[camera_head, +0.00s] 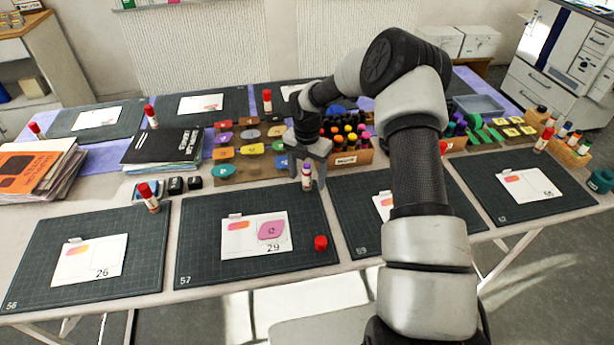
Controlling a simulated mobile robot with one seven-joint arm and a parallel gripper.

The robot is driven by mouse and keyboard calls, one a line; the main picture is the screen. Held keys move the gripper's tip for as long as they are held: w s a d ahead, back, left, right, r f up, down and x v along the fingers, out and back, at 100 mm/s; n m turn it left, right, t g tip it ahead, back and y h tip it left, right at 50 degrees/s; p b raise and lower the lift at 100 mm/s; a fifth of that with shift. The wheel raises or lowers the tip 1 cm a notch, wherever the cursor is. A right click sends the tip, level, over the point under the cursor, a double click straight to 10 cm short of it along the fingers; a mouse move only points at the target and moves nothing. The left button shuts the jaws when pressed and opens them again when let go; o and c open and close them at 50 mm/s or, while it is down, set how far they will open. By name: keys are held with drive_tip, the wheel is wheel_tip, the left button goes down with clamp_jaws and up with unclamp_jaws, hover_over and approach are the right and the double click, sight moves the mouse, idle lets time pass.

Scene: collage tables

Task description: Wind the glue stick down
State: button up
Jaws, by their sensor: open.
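An uncapped glue stick (307,174) with a purple top and a pale, red-marked body stands upright near the back right corner of the mat numbered 57 (200,262). My gripper (307,182) points down over it, open, with one finger on each side of the stick. I cannot tell whether either finger touches it. A red cap (320,243) sits apart, near the right edge of the same mat.
Other capped glue sticks stand nearby, one (149,197) by the mat numbered 56 (35,270). Trays of coloured shapes (250,150) and a wooden marker box (350,157) stand close behind my gripper. My arm hides part of mat 59 (350,235).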

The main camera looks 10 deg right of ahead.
sight(307, 165)
drive_tip(key=shift+r+p, duration=1.95)
drive_tip(key=shift+r, duration=1.3)
